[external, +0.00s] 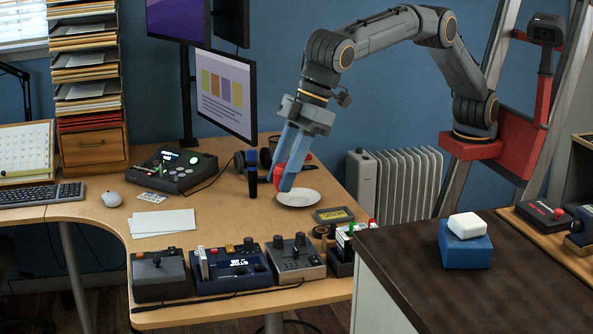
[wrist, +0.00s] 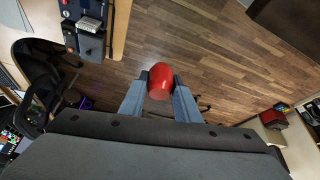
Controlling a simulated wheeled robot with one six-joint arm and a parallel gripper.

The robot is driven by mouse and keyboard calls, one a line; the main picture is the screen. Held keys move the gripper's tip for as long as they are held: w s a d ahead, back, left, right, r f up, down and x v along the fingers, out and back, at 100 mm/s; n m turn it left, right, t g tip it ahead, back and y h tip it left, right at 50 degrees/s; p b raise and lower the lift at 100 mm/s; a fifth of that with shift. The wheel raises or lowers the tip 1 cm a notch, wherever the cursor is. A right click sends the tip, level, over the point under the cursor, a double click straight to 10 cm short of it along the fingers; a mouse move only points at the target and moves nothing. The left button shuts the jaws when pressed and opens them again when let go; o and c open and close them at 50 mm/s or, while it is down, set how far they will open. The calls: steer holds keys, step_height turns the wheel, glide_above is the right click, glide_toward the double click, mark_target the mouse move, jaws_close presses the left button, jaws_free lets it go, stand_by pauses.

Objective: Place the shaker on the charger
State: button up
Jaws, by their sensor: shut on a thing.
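My gripper (wrist: 160,82) is shut on a red rounded object, the shaker (wrist: 160,78), held between the two blue fingers. In the external view my gripper (external: 283,180) hangs in the air, with red (external: 277,173) showing beside the fingers, which hide part of it. A round white plate (external: 298,198), which looks like the charger, lies on the desk, just below and right of the fingertips in the picture. The plate does not show in the wrist view, where wooden floor lies behind the shaker.
A dark upright microphone (external: 252,178) stands left of the fingers in the picture, with headphones behind it. Control boxes (external: 229,264) line the desk's front edge. A dark counter (external: 400,258) bears a blue block with a white top (external: 466,245). White papers (external: 162,223) lie left of the plate.

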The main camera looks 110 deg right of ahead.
steer(key=s+a+r+n+y+p, duration=0.1)
steer(key=s+a+r+n, duration=0.1)
steer(key=s+a+r, duration=0.4)
steer(key=s+a+r+n+p, duration=0.1)
steer(key=s+a+p, duration=0.1)
steer(key=s+a, duration=0.65)
step_height(320, 180, up, 5)
steer(key=n+g+y+p, duration=0.1)
steer(key=n+p, duration=0.1)
glide_above(465, 222)
steer(key=s+d, duration=0.1)
step_height(465, 222, down, 10)
steer(key=p, duration=0.2)
steer(key=shift+s+r+p, duration=0.1)
steer(key=shift+s+p, duration=0.05)
steer(key=shift+p, duration=0.15)
steer(key=o, duration=1)
steer(key=b+v, duration=0.3)
steer(key=v, duration=0.9)
